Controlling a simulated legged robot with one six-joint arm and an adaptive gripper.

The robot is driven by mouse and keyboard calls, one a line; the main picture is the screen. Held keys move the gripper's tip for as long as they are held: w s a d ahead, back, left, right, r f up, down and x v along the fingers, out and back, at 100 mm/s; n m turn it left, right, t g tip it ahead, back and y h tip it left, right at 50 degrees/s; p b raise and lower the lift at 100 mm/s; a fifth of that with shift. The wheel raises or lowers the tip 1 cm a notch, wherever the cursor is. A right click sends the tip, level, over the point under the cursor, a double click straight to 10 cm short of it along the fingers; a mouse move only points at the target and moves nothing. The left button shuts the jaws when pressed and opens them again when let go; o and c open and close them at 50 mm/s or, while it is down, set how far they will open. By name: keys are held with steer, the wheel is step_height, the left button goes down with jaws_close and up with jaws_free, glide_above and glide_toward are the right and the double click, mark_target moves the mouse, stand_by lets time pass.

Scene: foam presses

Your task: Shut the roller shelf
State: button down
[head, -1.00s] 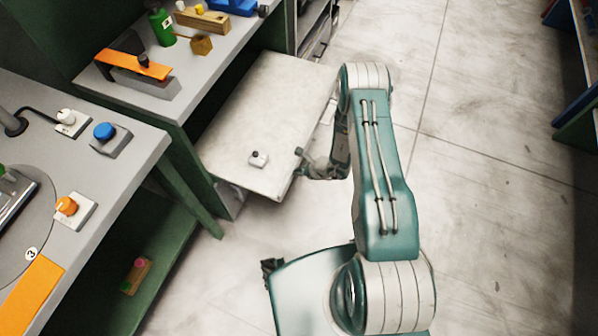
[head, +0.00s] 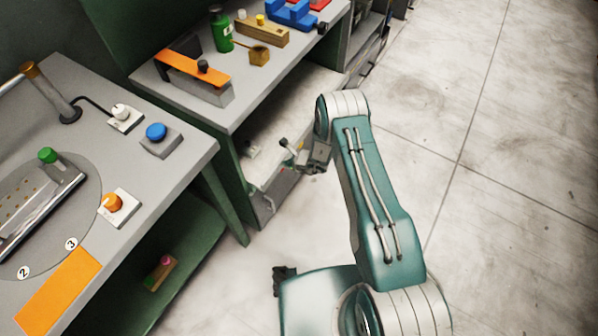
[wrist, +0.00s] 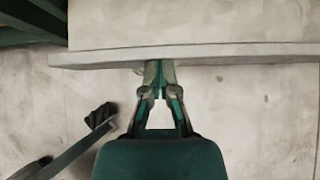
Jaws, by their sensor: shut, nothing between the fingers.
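The roller shelf (head: 308,92) is a pale board low under the bench at the centre of the head view. My gripper (head: 291,154) is shut and empty at the shelf's front edge. In the wrist view the shelf's edge (wrist: 220,53) runs across the top, and the tips of my gripper (wrist: 160,68) meet it or lie just under it. I cannot tell whether they touch.
The bench (head: 240,100) above holds a green bottle (head: 221,30), an orange-topped block (head: 193,75) and blue parts (head: 291,13). A nearer table (head: 190,150) with knobs stands at the left. The floor (head: 480,150) to the right is clear.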

steer(key=a, duration=0.1)
steer(key=w+a, duration=0.1)
steer(key=a, duration=0.1)
steer(key=w+a, duration=0.1)
steer(key=a, duration=0.1)
steer(key=shift+w+f, duration=0.1)
steer(key=shift+w, duration=0.15)
steer(key=shift+w+d+r, duration=0.2)
steer(key=shift+w, duration=0.05)
